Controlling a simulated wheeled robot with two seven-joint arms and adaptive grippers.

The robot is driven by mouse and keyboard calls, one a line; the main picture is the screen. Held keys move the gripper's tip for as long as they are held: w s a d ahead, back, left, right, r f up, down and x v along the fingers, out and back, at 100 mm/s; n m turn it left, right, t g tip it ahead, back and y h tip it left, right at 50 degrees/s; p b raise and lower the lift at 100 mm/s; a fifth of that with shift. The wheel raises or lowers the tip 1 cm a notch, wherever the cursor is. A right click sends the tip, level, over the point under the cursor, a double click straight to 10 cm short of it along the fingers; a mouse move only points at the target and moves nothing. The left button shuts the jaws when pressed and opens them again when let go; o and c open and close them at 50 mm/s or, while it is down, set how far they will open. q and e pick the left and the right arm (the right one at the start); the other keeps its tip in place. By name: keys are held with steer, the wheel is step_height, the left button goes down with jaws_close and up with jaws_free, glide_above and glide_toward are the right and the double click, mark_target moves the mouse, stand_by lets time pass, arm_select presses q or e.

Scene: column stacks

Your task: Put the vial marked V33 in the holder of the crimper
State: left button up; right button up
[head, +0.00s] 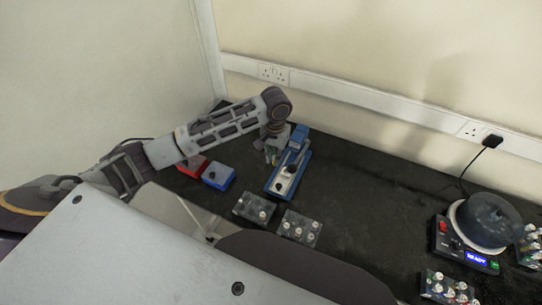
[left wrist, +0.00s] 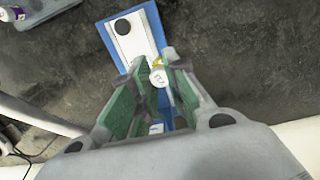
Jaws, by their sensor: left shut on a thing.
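The crimper (head: 287,178) is a blue and white bench device on the dark bench. My left gripper (head: 271,154) is at the left side of the crimper, pointing down. In the left wrist view its green-padded fingers (left wrist: 158,90) are shut on a vial with a pale, marked cap (left wrist: 157,77). The marking is too small to read. The fingers and arm hide the vial's lower part and the crimper's holder, so I cannot tell whether they touch. My right gripper is not in view.
A red block (head: 192,166) and a blue block (head: 218,176) stand left of the crimper. Two clear vial racks (head: 255,208) (head: 300,228) lie in front. A round machine (head: 487,222) reading READY and more racks (head: 447,289) stand at right. The bench between is clear.

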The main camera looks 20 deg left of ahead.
arm_select(q)
steer(key=shift+w+d+f+m+p, duration=0.1)
steer(key=shift+w+d+m+p, duration=0.3)
steer(key=shift+d, duration=0.3)
steer(key=shift+w+d+f+m+p, duration=0.1)
steer(key=shift+w+d+m+p, duration=0.2)
steer(key=shift+d+p, duration=0.35)
steer(key=shift+w+d+m+p, duration=0.3)
steer(key=shift+w+d, duration=0.05)
steer(key=shift+d, duration=0.45)
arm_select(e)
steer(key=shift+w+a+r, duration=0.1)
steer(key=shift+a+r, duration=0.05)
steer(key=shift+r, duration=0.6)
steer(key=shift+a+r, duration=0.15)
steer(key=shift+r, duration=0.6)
arm_select(q)
steer(key=shift+f, duration=0.1)
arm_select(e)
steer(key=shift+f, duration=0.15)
arm_select(q)
steer(key=shift+f+b, duration=1.85)
steer(key=shift+b, duration=0.95)
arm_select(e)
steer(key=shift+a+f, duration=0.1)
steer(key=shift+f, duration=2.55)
arm_select(q)
steer(key=shift+p, duration=1.45)
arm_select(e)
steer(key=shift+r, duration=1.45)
